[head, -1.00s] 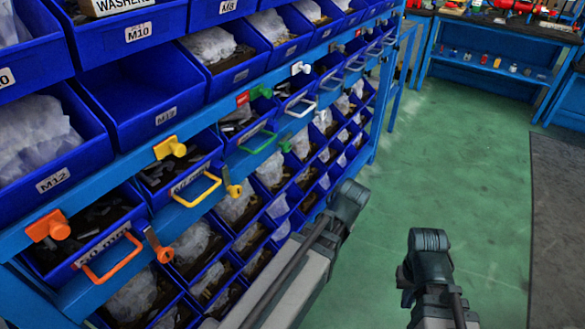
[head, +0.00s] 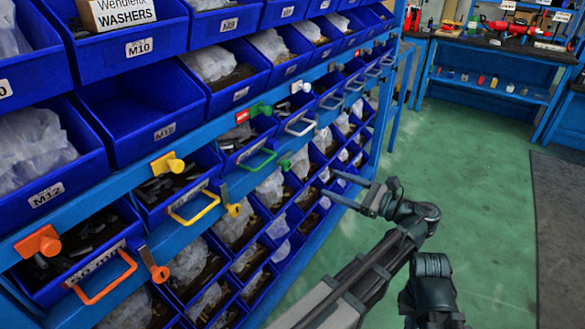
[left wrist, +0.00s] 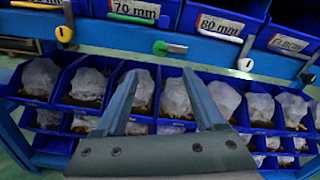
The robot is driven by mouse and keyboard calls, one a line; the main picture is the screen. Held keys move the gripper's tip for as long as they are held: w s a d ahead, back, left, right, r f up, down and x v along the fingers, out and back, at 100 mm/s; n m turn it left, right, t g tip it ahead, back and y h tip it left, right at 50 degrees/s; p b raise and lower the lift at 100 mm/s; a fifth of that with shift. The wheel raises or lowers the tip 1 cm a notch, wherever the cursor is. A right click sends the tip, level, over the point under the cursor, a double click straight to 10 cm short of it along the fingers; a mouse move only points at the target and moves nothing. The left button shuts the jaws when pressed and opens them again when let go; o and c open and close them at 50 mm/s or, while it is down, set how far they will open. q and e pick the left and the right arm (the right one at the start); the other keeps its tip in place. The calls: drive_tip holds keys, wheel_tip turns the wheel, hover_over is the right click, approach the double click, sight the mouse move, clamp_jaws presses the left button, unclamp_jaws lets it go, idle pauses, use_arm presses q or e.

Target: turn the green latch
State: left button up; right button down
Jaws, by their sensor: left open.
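The green latch (head: 285,163) is a small green piece on the blue rail, just right of the green drawer handle (head: 262,160). In the left wrist view the green latch (left wrist: 176,48) lies about level, below and between the 70 mm and 80 mm labels. My left gripper (head: 329,184) is open and empty, with its fingers pointing left toward the rack, right of the latch and apart from it. In the left wrist view the latch appears just beyond and above the gap between the fingertips (left wrist: 163,72). My right gripper is out of view.
The rack holds several blue bins (head: 140,105). A yellow latch (head: 233,205) and an orange latch (head: 155,266) sit left of the green one. A green knob beside a red patch (head: 243,117) is above. Green floor (head: 470,190) is open to the right.

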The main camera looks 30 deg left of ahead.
sight(288, 166)
use_arm(q)
drive_tip(key=a, duration=0.9)
drive_tip(key=w+a, duration=0.1)
drive_tip(key=a, duration=0.3)
drive_tip(key=shift+a, duration=0.4)
clamp_jaws()
